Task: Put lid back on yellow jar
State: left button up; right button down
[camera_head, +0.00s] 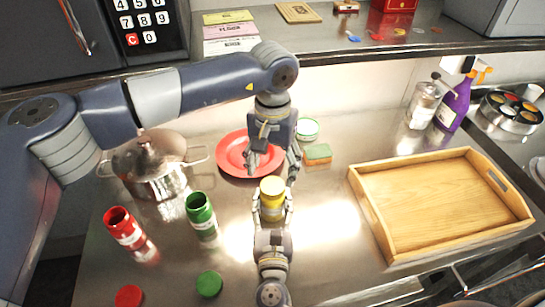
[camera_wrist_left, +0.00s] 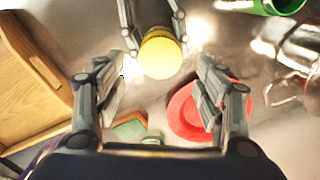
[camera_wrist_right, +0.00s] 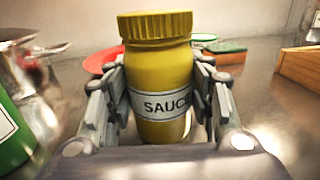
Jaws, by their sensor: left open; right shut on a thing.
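The yellow jar (camera_head: 271,206) stands upright between the fingers of my right gripper (camera_head: 273,212), which is shut on it. Its "SAUCE" label faces my right wrist camera (camera_wrist_right: 160,103). The ridged yellow lid (camera_wrist_right: 157,27) sits on top of the jar and looks level; whether it is screwed tight I cannot tell. The lid also shows from above in the left wrist view (camera_wrist_left: 160,56). My left gripper (camera_head: 273,165) is open and empty, just behind the jar, its fingers apart and clear of the lid.
Open red (camera_head: 122,226) and green (camera_head: 200,207) jars stand left, their red (camera_head: 129,296) and green (camera_head: 209,284) lids on the counter in front. A red plate (camera_head: 232,155) and sponge (camera_head: 318,153) lie behind. A pot (camera_head: 150,170) stands left, a wooden tray (camera_head: 375,215) right.

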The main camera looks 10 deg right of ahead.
pick_arm(q)
jog(key=n, duration=0.5)
jog(key=shift+r+n, duration=0.2)
jog(key=shift+n, duration=0.2)
jog(key=n, duration=0.5)
jog(key=shift+r, duration=0.2)
jog(key=n, duration=0.5)
jog(key=shift+r+n, duration=0.2)
jog(key=shift+n, duration=0.2)
jog(key=n, duration=0.3)
jog(key=shift+r, duration=0.15)
jog(key=n, duration=0.6)
jog(key=shift+r, duration=0.2)
jog(key=n, duration=0.3)
jog(key=shift+r+n, duration=0.1)
jog(key=shift+n, duration=0.2)
jog(key=n, duration=0.5)
jog(key=shift+r, duration=0.2)
jog(key=n, duration=0.3)
jog(key=shift+r+n, duration=0.15)
jog(key=shift+n, duration=0.25)
